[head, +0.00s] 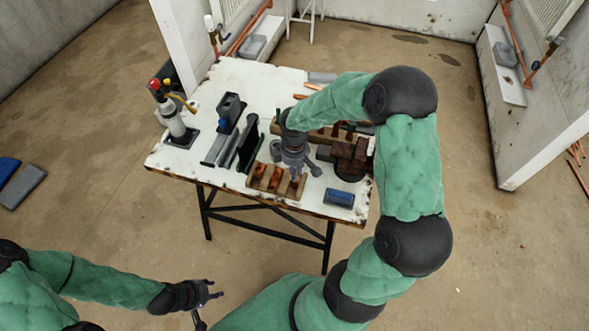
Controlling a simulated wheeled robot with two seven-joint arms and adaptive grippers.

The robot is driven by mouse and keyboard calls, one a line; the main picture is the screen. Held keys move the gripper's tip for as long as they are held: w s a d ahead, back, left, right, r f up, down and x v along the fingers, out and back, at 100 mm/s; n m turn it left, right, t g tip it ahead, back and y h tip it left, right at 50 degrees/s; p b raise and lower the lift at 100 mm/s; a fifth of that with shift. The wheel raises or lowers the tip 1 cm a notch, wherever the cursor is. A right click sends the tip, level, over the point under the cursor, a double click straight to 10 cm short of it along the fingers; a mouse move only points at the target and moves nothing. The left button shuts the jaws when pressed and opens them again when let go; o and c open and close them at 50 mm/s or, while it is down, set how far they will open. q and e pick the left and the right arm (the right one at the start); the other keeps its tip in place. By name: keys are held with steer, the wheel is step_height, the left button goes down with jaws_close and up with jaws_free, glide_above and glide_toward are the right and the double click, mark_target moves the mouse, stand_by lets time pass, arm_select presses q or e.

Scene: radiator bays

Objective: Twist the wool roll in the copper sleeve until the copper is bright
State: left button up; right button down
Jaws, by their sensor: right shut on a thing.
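A wooden block (258,186) near the table's front edge holds short upright copper sleeves (275,178) in a row. My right gripper (297,172) points down over the right end of this block, at the right-hand copper piece. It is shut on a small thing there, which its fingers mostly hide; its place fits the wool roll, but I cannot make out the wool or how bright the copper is. My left gripper (207,302) is open and empty, low at the front left, well off the table.
The white worktable (226,79) carries a torch bottle (172,122) at left, dark stands (247,145), a brown vise (351,158) right of my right gripper and a blue box (339,198) at the front right. Copper pipes lie behind. Floor left of the table is mostly clear.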

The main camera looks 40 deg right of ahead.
steer(key=shift+r+p, duration=2.85)
steer(key=shift+r, duration=0.85)
